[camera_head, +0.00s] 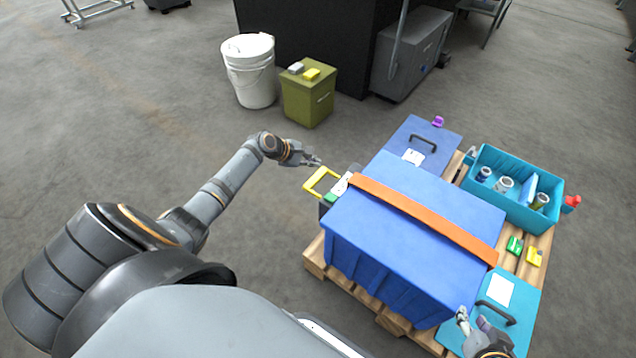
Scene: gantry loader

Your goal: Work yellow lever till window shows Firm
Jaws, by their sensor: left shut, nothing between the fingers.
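The yellow lever (312,184), a looped handle, sticks out from the left end of the orange strap (425,215) on the big blue crate (400,255). A small white plate (343,184) and a green patch sit beside the lever. I cannot make out a window or read any word there. My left gripper (317,162) is shut and empty, just behind the lever's far end; whether it touches the lever is unclear. My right gripper (462,318) is at the crate's front right corner, above a teal case; its jaw state is unclear.
The crate stands on a wooden pallet (313,262) with a blue case (440,135) behind it. A teal tray (490,202) of jars, teal case (515,310) and small green and yellow blocks are at right. A white bucket (250,75) and olive box (305,98) stand behind. Floor left is clear.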

